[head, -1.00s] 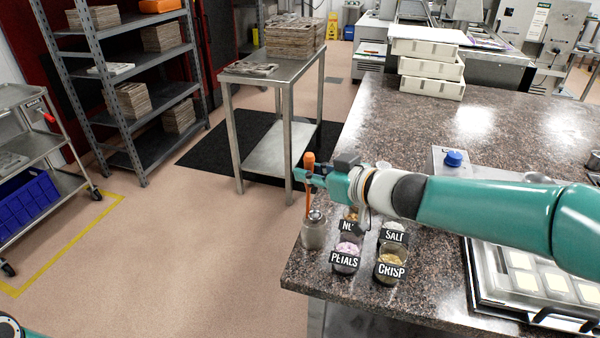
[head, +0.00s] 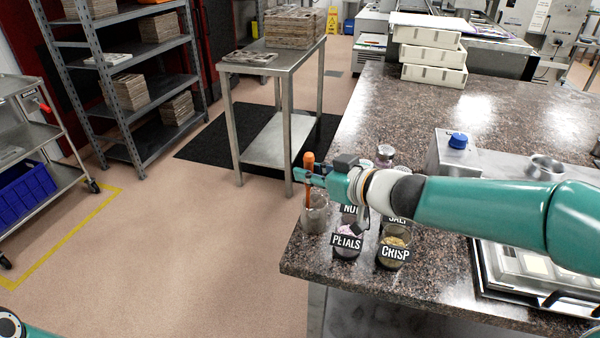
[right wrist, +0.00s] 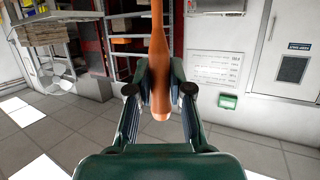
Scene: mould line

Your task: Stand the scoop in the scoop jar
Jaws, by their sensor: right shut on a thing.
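The scoop's orange handle (head: 309,180) stands roughly upright in my right gripper (head: 308,177), at the left corner of the counter. In the right wrist view the handle (right wrist: 160,65) runs between the two fingers (right wrist: 159,90), which are shut on it. My left gripper is not in view.
Close right of the scoop jar stand labelled jars: petals (head: 347,241), crisp (head: 394,252), nuts and salt, partly behind my right arm. A metal side table (head: 273,66) stands beyond the counter's left edge.

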